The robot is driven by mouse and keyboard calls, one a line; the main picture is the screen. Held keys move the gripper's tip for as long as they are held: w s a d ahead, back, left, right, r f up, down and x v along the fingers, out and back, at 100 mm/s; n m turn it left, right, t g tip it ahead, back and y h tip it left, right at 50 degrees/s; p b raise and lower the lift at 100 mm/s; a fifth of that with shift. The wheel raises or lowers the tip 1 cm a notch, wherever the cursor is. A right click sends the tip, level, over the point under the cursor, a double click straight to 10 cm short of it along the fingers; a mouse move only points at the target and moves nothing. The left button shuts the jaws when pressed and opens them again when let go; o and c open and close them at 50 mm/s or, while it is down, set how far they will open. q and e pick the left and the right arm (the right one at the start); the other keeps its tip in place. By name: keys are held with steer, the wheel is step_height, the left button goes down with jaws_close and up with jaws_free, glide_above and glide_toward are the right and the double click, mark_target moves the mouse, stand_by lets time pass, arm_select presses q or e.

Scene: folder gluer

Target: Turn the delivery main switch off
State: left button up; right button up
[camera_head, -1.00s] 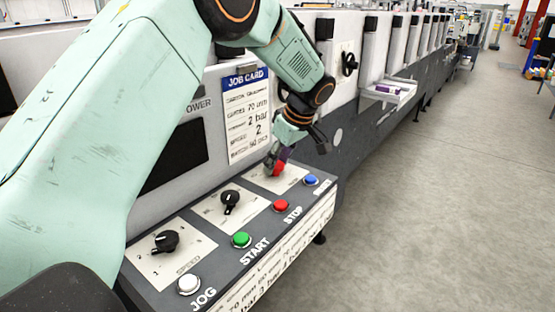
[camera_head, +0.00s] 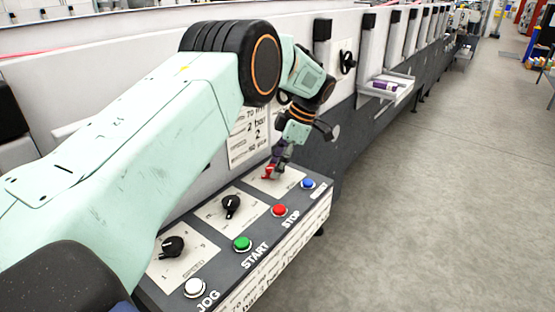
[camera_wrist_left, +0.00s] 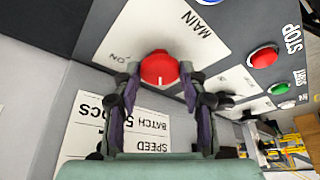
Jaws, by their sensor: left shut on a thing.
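The main switch is a red rotary knob (camera_wrist_left: 159,69) on a white plate marked MAIN (camera_wrist_left: 200,45) in the left wrist view. A white line on the knob points down in that view, and the letters ON show at its left. My left gripper (camera_wrist_left: 158,78) is shut on the knob, one finger on each side. In the head view the red knob (camera_head: 269,172) sits at the far end of the sloped control panel (camera_head: 215,245), partly hidden by my left gripper (camera_head: 275,165). My right gripper is not in view.
Near the knob are a blue button (camera_head: 308,184), a red STOP button (camera_head: 279,210) and a green START button (camera_head: 242,243). Two black knobs (camera_head: 231,205) and a white JOG button (camera_head: 195,287) lie nearer. Open floor (camera_head: 440,210) is at the right.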

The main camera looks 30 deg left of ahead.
arm_select(q)
steer(key=shift+w+a+r+n, duration=0.1)
steer(key=shift+r+n, duration=0.15)
steer(key=shift+n, duration=0.05)
stand_by(0.4)
steer(key=o, duration=0.8)
steer(key=shift+c, duration=0.2)
steer(key=o, duration=0.4)
steer(key=shift+f, duration=0.1)
steer(key=shift+c, duration=0.2)
steer(key=v, duration=0.7)
steer(key=shift+r, duration=0.2)
